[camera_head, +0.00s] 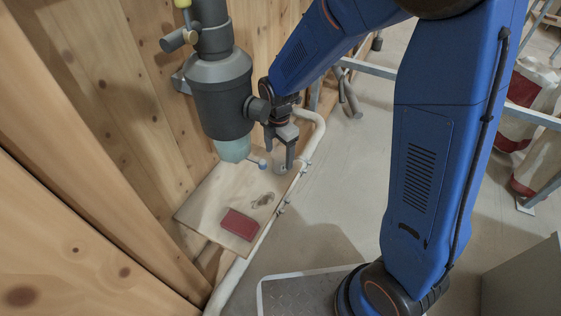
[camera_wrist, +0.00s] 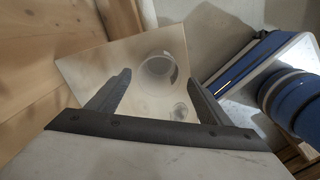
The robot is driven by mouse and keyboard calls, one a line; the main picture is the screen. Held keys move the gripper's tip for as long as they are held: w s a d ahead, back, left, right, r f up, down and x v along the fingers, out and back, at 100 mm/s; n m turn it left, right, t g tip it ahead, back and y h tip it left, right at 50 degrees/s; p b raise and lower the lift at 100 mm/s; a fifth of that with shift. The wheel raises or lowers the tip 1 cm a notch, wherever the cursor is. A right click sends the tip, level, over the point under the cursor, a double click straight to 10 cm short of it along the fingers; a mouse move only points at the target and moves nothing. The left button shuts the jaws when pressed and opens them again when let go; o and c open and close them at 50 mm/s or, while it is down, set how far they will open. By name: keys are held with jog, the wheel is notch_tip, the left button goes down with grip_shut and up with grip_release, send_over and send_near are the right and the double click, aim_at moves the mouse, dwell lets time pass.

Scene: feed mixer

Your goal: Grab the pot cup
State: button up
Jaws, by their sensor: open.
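My gripper (camera_head: 280,150) hangs over the far right part of a light wooden board, to the right of the dark mixer body. In the wrist view, my gripper (camera_wrist: 165,85) has its two fingers spread, with nothing held between them. A pale, round, see-through cup (camera_wrist: 158,70) shows on the board beyond the fingertips, roughly between them in the picture. In the head view, a pale shape below the fingers looks like this cup, partly hidden by them. I cannot tell the exact gap between fingers and cup.
The mixer body (camera_head: 222,95) with a teal lower end (camera_head: 234,149) hangs close left of my gripper. The wooden board (camera_head: 205,205) carries a red block (camera_head: 239,224) and small items. A white pipe (camera_head: 232,279) edges it; a plank wall stands left.

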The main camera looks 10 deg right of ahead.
jog(key=f, duration=0.3)
jog(key=shift+w+d+f, duration=0.35)
jog(key=shift+w+f, duration=0.05)
jog(key=shift+f, duration=0.75)
jog(key=c, duration=1.1)
